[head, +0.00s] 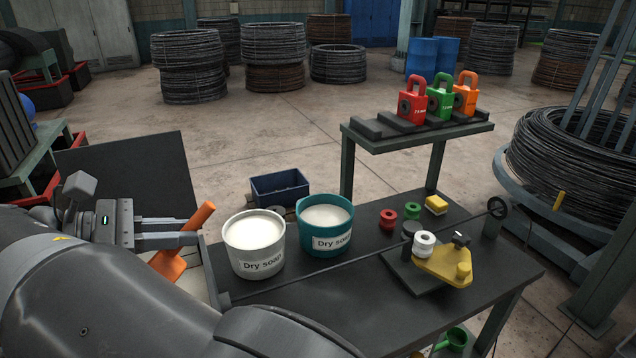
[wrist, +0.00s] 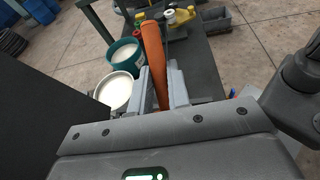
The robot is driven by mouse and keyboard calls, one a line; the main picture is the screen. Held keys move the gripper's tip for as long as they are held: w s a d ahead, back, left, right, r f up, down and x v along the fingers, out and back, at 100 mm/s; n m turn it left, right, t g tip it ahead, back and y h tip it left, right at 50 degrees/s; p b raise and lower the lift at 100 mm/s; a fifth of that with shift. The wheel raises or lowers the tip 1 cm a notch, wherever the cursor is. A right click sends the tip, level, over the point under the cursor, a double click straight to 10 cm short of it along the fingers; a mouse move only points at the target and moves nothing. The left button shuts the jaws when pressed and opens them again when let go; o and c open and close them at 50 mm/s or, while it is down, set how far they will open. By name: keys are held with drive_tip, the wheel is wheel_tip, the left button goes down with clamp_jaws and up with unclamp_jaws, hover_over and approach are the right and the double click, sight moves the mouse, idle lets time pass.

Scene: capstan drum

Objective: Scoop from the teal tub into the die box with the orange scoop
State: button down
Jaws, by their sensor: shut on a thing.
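My gripper (head: 190,230) is shut on the handle of the orange scoop (head: 204,216), left of the tubs. The scoop's lower part shows below the fingers in the head view, and its handle (wrist: 153,55) stands between the fingers in the wrist view. The teal tub (head: 326,238), labelled "Dry soap", stands on the dark table and holds white powder. A dark blue open box (head: 279,188), which looks like the die box, sits behind the tubs. Its inside is mostly hidden.
On the table (head: 330,300), a yellow fixture (head: 442,262) with a white spool stands at the right, near red and green spools. A thin rod crosses in front of the tubs. A raised shelf (head: 420,140) holds red, green and orange padlock-shaped blocks.

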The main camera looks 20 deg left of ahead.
drive_tip(key=a+h, duration=0.1)
drive_tip(key=a+n+t+h, duration=0.1)
drive_tip(key=a+r+n+t+h, duration=0.1)
drive_tip(key=shift+s+a, duration=0.1)
drive_tip(key=shift+s, duration=0.2)
drive_tip(key=shift+s+a+r+n+t+h, duration=0.15)
drive_tip(key=shift+a+n+t+h, duration=0.25)
drive_tip(key=shift+a+n+t, duration=0.35)
drive_tip(key=shift+a+r+n+t+h, duration=0.15)
drive_tip(key=shift+a+n+t+h, duration=0.25)
drive_tip(key=shift+a+n+t, duration=0.35)
drive_tip(key=shift+n, duration=0.3)
drive_tip(key=shift+n+t, duration=0.4)
drive_tip(key=shift+n, duration=0.1)
idle(0.5)
